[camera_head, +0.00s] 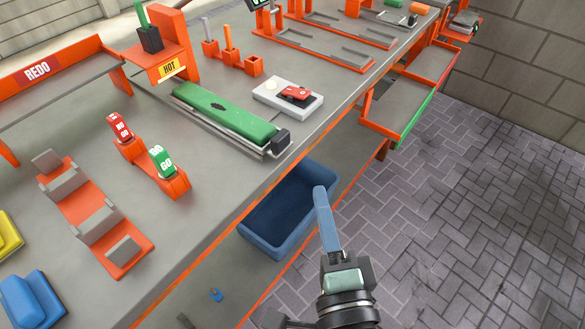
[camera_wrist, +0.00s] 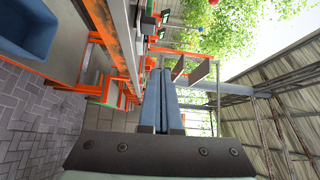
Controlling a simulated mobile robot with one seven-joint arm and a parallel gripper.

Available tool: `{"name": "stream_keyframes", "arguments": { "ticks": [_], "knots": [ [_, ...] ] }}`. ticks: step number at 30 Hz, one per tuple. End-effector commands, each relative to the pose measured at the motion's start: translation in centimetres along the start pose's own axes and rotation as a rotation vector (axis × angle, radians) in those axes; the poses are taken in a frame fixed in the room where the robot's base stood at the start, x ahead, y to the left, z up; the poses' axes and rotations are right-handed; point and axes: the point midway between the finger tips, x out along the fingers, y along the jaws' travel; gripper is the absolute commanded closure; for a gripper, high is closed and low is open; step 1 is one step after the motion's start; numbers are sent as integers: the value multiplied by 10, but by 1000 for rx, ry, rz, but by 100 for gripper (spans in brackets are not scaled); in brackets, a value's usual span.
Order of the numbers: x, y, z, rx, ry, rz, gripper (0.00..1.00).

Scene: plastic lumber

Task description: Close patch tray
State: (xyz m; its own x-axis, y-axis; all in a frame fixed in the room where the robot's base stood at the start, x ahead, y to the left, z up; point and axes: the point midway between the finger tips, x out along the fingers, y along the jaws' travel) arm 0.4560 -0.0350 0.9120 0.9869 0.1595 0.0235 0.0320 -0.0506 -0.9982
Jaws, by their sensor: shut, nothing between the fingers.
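No label reading patch tray shows. An orange-framed grey tray (camera_head: 392,103) with a green outer edge juts out from the bench's right side over the floor, so it stands open. A second orange-framed tray (camera_head: 433,62) juts out just beyond it. I cannot tell which is the patch tray. My gripper (camera_head: 320,190) has long blue fingers, shut together and empty. It is in front of the bench edge, nearer than both trays and apart from them. In the wrist view the shut fingers (camera_wrist: 160,75) point along the bench side, with orange framing left of them.
A blue bin (camera_head: 262,240) sits below the bench edge, beside my fingers in the picture. The grey bench (camera_head: 225,170) holds a green-topped long device (camera_head: 225,112), a white pad (camera_head: 272,88) and orange holders. The paved floor (camera_head: 470,210) at right is clear.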

Motion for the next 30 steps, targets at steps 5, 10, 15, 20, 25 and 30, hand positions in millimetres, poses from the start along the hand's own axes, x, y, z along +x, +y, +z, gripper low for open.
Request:
{"name": "stream_keyframes", "arguments": {
  "ticks": [5,10,15,20,25,30],
  "knots": [
    [-4,20,-2,62,3,26,100],
    [16,16,-3,60,3,22,100],
    [45,17,-2,59,1,22,100],
    [73,19,-2,59,1,22,100],
    [99,19,4,58,-1,25,100],
    [114,19,20,57,0,26,100]
  ]
}}
